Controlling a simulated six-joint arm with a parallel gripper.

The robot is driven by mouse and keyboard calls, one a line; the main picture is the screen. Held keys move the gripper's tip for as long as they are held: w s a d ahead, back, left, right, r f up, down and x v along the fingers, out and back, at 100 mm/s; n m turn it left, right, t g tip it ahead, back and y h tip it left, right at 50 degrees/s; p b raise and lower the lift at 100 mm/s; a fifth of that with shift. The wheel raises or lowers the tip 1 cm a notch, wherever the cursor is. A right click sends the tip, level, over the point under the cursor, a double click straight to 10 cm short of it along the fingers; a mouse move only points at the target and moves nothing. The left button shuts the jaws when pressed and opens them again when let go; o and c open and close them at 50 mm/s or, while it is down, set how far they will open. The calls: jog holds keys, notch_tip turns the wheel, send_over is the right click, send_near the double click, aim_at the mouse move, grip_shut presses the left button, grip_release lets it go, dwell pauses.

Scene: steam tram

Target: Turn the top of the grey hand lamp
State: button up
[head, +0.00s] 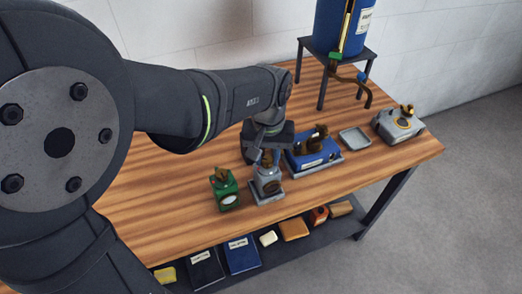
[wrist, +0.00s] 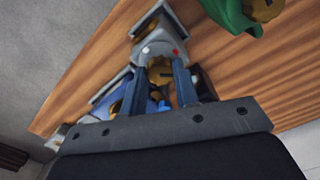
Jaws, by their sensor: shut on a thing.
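The grey hand lamp (head: 267,184) stands upright on a grey base plate on the wooden bench. It has a dark round window on its front. In the wrist view the grey lamp body (wrist: 160,38) lies just beyond my fingers, with a red dot on its housing. My gripper (head: 267,158) is above the lamp, pointing down. In the wrist view my gripper (wrist: 164,66) has its two blue-grey fingers on either side of the lamp's brass-brown top (wrist: 160,74), shut on it. The fingers partly hide the top in the head view.
A green lamp (head: 224,190) stands close on the left. A blue device with brown fittings (head: 314,154) stands close on the right. Further right are a grey tray (head: 354,138) and a grey box (head: 398,125). A blue tank (head: 342,25) stands behind. Free wood lies left of the green lamp.

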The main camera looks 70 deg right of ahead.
aim_at(267, 160)
jog(key=shift+m, duration=0.7)
jog(key=o, duration=1)
notch_tip(267, 160, up, 18)
jog(key=shift+f, duration=0.25)
